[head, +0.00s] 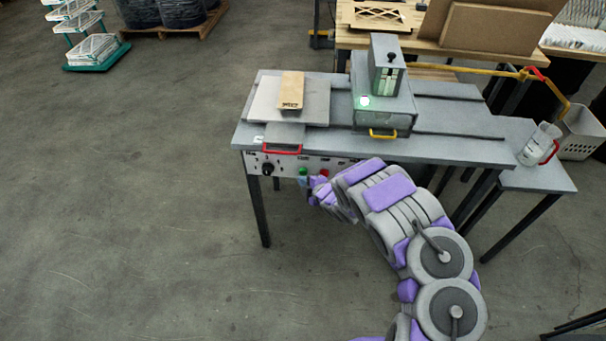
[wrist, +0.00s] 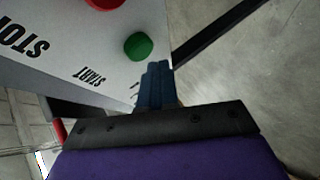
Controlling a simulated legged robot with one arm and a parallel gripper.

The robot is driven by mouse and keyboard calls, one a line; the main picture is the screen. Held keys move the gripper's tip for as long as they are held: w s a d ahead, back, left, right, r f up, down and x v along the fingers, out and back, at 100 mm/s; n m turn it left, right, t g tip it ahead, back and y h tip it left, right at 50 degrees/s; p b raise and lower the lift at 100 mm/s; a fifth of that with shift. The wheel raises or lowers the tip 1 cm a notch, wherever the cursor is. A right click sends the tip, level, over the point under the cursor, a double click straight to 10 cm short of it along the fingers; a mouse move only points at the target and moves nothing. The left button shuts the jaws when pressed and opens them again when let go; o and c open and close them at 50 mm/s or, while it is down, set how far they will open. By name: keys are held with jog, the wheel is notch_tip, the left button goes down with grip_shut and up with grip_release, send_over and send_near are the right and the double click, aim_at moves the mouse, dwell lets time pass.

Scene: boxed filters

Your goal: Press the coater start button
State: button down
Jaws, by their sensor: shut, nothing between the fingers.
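The coater's light control panel (head: 286,165) runs along the front edge of the grey table. The green start button (head: 302,171) shows there, with my gripper (head: 314,182) close in front and slightly right of it. In the wrist view the green button (wrist: 138,46) is in full view beside the START label (wrist: 90,76). My gripper's dark blue fingers (wrist: 157,68) are shut and empty, their tips just below and right of the button. They look apart from it; the depth between is hard to judge.
A red button (wrist: 103,3) sits beside the green one, near the STOP label (wrist: 25,40). A black knob (head: 267,169) is farther left on the panel. A red handle (head: 282,149) juts above it. A table leg (head: 258,212) stands at left; the floor in front is clear.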

jog(key=s, duration=0.5)
jog(key=shift+a+p, duration=0.1)
jog(key=shift+p, duration=0.2)
dwell(0.7)
jog(key=w+d+r+m+h, duration=0.1)
jog(key=d+r+m+h, duration=0.35)
jog(key=d+r, duration=0.5)
jog(key=w+d+r+m+h, duration=0.1)
jog(key=d+r+m+h, duration=0.35)
jog(key=d, duration=0.75)
jog(key=s+d+r+m+g+h, duration=0.3)
jog(key=s+d+r, duration=0.3)
jog(key=s+r, duration=0.15)
jog(key=s+r+m+g, duration=0.2)
jog(key=s+r+m, duration=0.15)
jog(key=s, duration=0.45)
jog(key=s+r+m+g, duration=0.2)
jog(key=s+r+m, duration=0.15)
jog(key=s, duration=0.45)
jog(key=s+a+r+m+g+y, duration=0.1)
jog(key=s+a, duration=0.3)
jog(key=s, duration=0.9)
jog(key=s+a+r+m+g+y, duration=0.2)
jog(key=s+a+r+g+y, duration=0.1)
jog(key=s, duration=1)
jog(key=shift+s+a+r+g, duration=0.15)
jog(key=shift+a+r+g, duration=0.45)
jog(key=shift+a, duration=0.4)
